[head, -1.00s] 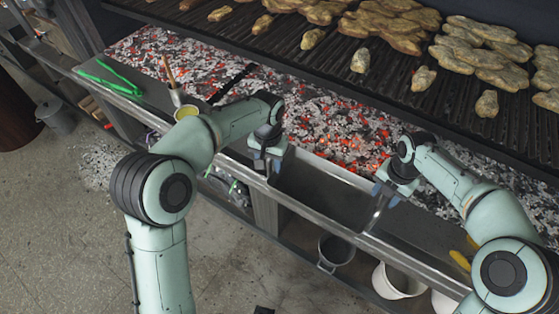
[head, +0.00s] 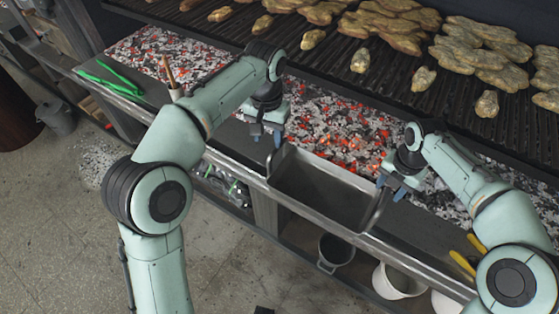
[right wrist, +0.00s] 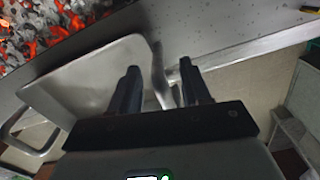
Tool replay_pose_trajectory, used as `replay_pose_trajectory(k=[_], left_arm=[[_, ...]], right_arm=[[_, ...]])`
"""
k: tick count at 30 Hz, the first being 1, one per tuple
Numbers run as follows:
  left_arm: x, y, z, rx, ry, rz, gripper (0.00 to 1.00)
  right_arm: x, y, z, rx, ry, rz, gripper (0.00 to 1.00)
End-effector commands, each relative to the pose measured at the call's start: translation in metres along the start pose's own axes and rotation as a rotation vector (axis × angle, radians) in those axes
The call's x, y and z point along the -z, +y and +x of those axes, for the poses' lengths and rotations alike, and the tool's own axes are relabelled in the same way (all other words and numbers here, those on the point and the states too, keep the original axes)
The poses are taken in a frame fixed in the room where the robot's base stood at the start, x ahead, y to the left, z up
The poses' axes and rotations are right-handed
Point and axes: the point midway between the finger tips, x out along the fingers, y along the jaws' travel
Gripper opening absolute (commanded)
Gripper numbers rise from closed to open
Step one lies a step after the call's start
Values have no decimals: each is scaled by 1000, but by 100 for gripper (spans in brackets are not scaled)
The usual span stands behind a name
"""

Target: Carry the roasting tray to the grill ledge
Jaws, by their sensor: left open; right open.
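The grey metal roasting tray (head: 322,192) rests on the ledge (head: 232,148) in front of the ember bed, with a raised handle at each end. My left gripper (head: 265,138) is open and empty, just above and behind the tray's left handle (head: 277,163), apart from it. My right gripper (head: 389,190) is open at the tray's right end. In the right wrist view, the fingers of the right gripper (right wrist: 160,88) stand on either side of the near handle (right wrist: 161,76); I cannot tell whether they touch it. The tray (right wrist: 92,80) also shows there.
Glowing embers (head: 335,120) lie behind the ledge, under a grill rack (head: 390,85) with browned food. Green tongs (head: 110,78) and a cup with a brush (head: 175,92) are on the left. Yellow-handled tools (head: 462,262) lie at right. Buckets (head: 397,282) stand below the ledge.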

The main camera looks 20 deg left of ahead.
Motion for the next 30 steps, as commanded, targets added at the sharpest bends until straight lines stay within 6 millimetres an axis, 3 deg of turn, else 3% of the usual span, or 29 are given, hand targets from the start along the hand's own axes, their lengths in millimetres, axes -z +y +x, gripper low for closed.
replay_pose_trajectory(k=[6,12,30], left_arm=[[0,0,0,0,0,0,47],[0,0,0,0,0,0,47],[0,0,0,0,0,0,47]], right_arm=[[0,1,-48,-3,-3,1,47],[0,0,-74,-2,-1,0,47],[0,0,-79,0,1,1,47]])
